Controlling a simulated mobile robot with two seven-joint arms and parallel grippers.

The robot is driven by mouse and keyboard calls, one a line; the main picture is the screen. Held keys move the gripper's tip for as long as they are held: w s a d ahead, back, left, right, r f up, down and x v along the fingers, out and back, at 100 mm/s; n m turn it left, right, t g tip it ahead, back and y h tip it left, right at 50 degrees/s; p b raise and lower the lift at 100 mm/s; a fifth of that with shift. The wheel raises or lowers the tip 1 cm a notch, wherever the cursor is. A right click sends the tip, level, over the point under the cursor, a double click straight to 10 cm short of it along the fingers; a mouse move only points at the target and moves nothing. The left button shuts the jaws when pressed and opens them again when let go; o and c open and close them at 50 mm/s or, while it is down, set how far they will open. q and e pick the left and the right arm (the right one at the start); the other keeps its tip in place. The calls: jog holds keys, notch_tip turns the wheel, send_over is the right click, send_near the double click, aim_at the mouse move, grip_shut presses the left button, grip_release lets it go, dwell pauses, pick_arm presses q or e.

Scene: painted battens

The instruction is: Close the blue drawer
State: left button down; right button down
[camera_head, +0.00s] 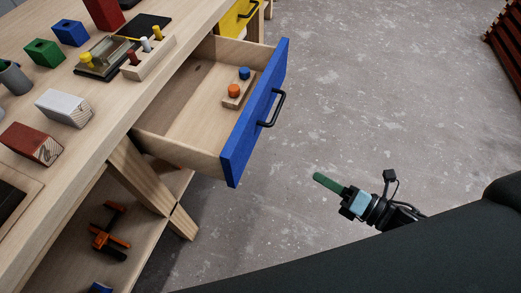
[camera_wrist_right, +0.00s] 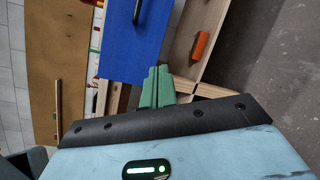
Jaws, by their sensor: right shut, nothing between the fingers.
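The blue drawer (camera_head: 255,115) is pulled out from the wooden workbench, its blue front facing right with a black bar handle (camera_head: 272,108). Inside it lies a small wooden block with an orange knob and a blue knob (camera_head: 244,73). My right gripper (camera_head: 322,180) has green fingers, shut and empty, over the floor to the right of and below the drawer front, apart from it in the picture. In the right wrist view the shut fingertips (camera_wrist_right: 158,72) point toward the lower edge of the blue front (camera_wrist_right: 140,40). My left gripper is not in view.
The bench top (camera_head: 75,160) holds several coloured blocks and a wooden holder with pegs. A yellow drawer (camera_head: 238,18) is behind the blue one. An orange and black tool (camera_head: 110,236) lies on the lower shelf. The concrete floor (camera_head: 390,90) right of the drawer is clear.

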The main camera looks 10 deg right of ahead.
jog(key=w+r+n+g+y+b, duration=0.2)
jog(key=w+n+g+y+b, duration=0.15)
jog(key=n, duration=0.85)
jog(key=n+y+b, duration=0.1)
jog(key=n, duration=0.2)
send_near(251, 140)
jog(key=x, duration=0.5)
jog(key=shift+w+a+f, duration=0.1)
jog(key=shift+w, duration=0.05)
jog(key=shift+w+a, duration=0.4)
jog(key=shift+a, duration=0.2)
jog(key=shift+a, duration=0.1)
